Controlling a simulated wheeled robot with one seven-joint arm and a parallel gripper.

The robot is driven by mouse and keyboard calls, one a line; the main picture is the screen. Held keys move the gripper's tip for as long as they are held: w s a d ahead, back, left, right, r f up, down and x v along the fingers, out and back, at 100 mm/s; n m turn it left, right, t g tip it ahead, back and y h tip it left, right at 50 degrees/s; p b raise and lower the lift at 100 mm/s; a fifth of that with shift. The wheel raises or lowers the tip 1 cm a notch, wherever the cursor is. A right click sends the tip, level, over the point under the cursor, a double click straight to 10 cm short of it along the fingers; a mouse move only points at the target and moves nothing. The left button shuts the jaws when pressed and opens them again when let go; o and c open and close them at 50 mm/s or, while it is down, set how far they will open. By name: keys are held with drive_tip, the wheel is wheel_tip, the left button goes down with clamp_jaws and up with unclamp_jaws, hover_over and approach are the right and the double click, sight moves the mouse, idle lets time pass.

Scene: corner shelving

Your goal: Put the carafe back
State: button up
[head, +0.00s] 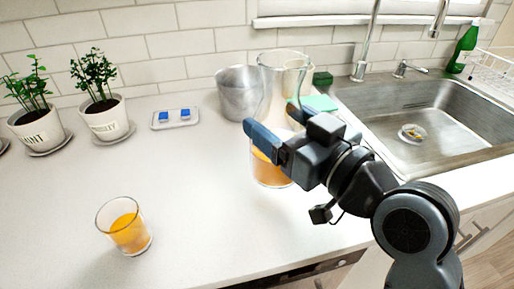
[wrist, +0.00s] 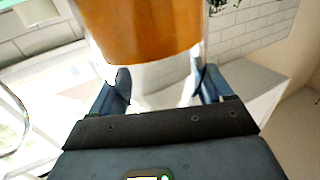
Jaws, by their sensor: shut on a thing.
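The carafe (head: 284,77) is a clear glass vessel with orange juice low inside, in front of the grey metal pot. My gripper (head: 281,128) is shut on it around its middle, with one blue finger on each side. The carafe stands roughly upright, and I cannot tell whether its base touches the counter. The gripper hides part of its right side. In the wrist view the orange juice in the carafe (wrist: 140,28) fills the top, and the fingers of my gripper (wrist: 158,92) lie on both sides of the glass.
A glass of orange juice (head: 128,232) stands at the front left of the white counter (head: 190,190). A grey metal pot (head: 236,94) is behind the carafe. Two potted plants (head: 107,119) and a small tray (head: 175,119) stand along the wall. The sink (head: 440,115) is at right.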

sight(260, 154)
drive_tip(key=a, duration=0.1)
drive_tip(key=a+f, duration=0.1)
drive_tip(key=a, duration=0.1)
drive_tip(key=shift+w+a+f, duration=0.15)
drive_tip(key=shift+a+f, duration=0.05)
drive_tip(key=shift+f, duration=2.2)
drive_tip(key=shift+f, duration=0.1)
drive_tip(key=o, duration=1.8)
drive_tip(key=shift+f, duration=0.15)
drive_tip(key=shift+c, duration=0.2)
drive_tip(key=shift+s+d, duration=0.2)
drive_tip(key=shift+s, duration=0.05)
drive_tip(key=b+v, duration=0.2)
drive_tip(key=v, duration=0.9)
drive_tip(key=shift+s, duration=0.25)
